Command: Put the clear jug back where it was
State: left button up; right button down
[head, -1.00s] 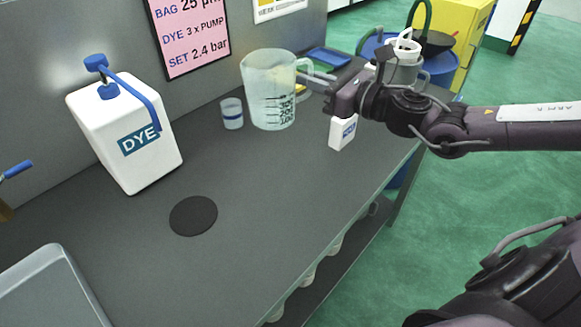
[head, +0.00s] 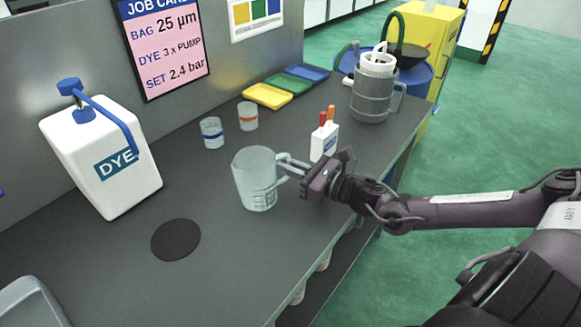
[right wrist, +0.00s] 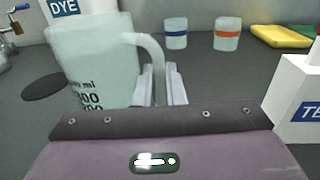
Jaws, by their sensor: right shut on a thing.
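The clear jug (head: 255,182) is near the middle of the bench in the head view, roughly upright, with its handle to the right. My right gripper (head: 290,166) is shut on the handle. In the right wrist view the jug (right wrist: 95,65) fills the left side, and the gripper's fingers (right wrist: 160,85) are at its handle. I cannot tell whether its base touches the bench. A dark round mat (head: 176,240) lies bare to the left and nearer the front. My left gripper is not in view.
A white DYE container (head: 105,165) with a blue pump stands left. Two small cups, blue-banded (head: 212,133) and orange-banded (head: 248,116), stand behind the jug. The bench between jug and mat is clear.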

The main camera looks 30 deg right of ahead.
jog(key=shift+f, duration=0.15)
jog(key=c, duration=1.5)
grip_release()
jog(key=p+v, duration=0.1)
jog(key=v, duration=1.1)
